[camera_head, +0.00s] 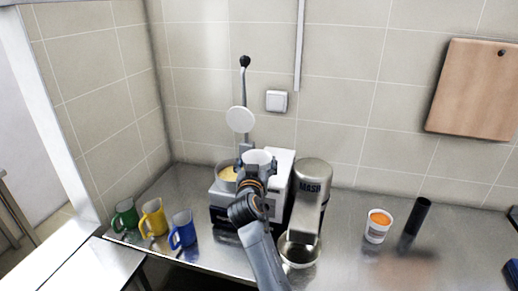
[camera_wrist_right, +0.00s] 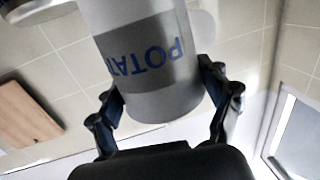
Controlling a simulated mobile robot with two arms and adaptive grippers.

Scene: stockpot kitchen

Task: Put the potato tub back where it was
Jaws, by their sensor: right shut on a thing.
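The potato tub (camera_wrist_right: 150,62) is a pale cylinder with a grey band and blue "POTA…" lettering, turned upside down in the right wrist view. In the head view its white top (camera_head: 258,156) shows above my right gripper (camera_head: 257,172), in front of the white machine. My right gripper is shut on the tub, with one finger on each side of it (camera_wrist_right: 167,100). The tub hides part of the machine behind it. I cannot tell from the head view how high the tub is above the counter. My left gripper is not in view.
A white machine (camera_head: 281,172) with a pan of yellow food (camera_head: 228,174) stands behind my right arm. The MASH canister (camera_head: 312,178) stands over a metal bowl (camera_head: 297,254). Green (camera_head: 124,214), yellow (camera_head: 153,217) and blue (camera_head: 182,229) mugs stand left; an orange-filled tub (camera_head: 377,227) and black cylinder (camera_head: 417,216) stand right.

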